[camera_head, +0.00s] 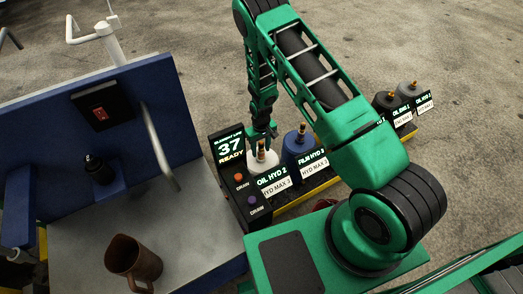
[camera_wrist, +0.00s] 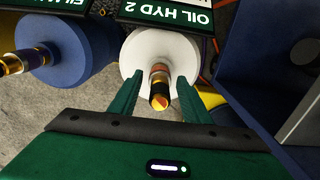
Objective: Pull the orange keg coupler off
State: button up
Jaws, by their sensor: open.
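A white keg (camera_head: 265,158) labelled OIL HYD 2 stands in the rack. It also shows in the wrist view (camera_wrist: 137,49). A brass coupler (camera_wrist: 159,84) with dark bands and an orange tip stands on its top. My gripper (camera_wrist: 157,100) is open, with one green finger on each side of this coupler. I cannot tell whether the fingers touch it. In the head view my gripper (camera_head: 262,136) is just above the white keg and partly hides its coupler. A blue keg (camera_head: 299,145) to the right carries another brass-orange coupler (camera_head: 302,130).
A dark panel (camera_head: 231,151) reading 37 READY stands left of the white keg. Two grey kegs (camera_head: 409,91) stand farther right. A blue-walled bench holds a brown mug (camera_head: 133,262) and a black bottle (camera_head: 98,169). Open concrete floor lies behind.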

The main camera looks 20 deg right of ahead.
aim_at(261, 142)
grip_shut()
jog(key=shift+r, duration=0.75)
dwell(0.9)
jog(key=shift+r, duration=1.4)
